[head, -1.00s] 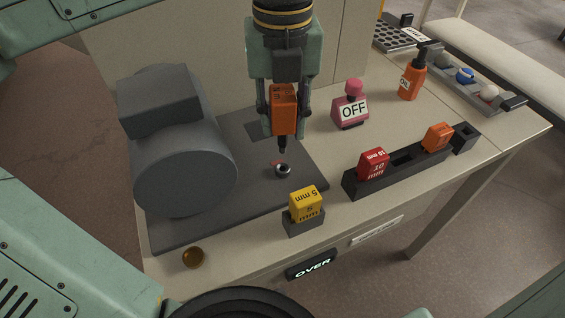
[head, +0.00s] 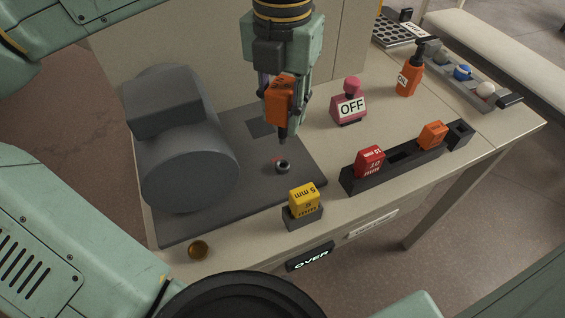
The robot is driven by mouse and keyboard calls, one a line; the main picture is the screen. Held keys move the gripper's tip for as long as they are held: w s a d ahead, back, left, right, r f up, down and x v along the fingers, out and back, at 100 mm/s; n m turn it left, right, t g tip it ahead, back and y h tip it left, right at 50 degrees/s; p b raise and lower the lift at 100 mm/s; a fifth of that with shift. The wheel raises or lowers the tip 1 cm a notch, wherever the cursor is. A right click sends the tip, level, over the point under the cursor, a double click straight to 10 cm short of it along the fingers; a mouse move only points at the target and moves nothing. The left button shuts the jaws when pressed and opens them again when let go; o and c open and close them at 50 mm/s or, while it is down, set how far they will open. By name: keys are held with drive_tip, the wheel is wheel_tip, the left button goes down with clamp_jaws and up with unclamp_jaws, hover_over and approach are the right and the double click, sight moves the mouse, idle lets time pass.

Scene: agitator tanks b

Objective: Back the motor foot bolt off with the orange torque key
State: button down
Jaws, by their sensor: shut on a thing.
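My gripper (head: 281,108) is shut on an orange torque key (head: 279,99) with a dark tip pointing down. The key is slightly tilted, and its tip is apart from the bolt, above and behind it in the picture. The motor foot bolt (head: 283,167) is a round metal head with a dark socket, on the dark grey base plate (head: 262,190), with a small red mark beside it. The grey motor (head: 188,165) sits on the left of the plate.
A yellow 5 mm key (head: 304,199) stands in a small block. A black rack (head: 392,171) holds a red key (head: 369,161) and another orange key (head: 433,135). A pink OFF device (head: 349,103) and an orange oil bottle (head: 408,77) stand behind. A display (head: 311,257) reads OVER.

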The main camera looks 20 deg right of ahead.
drive_tip(key=m, duration=0.3)
drive_tip(key=shift+r+m+p, duration=0.1)
drive_tip(key=shift+m+p, duration=0.2)
drive_tip(key=shift+m, duration=1.2)
drive_tip(key=shift+m, duration=1.2)
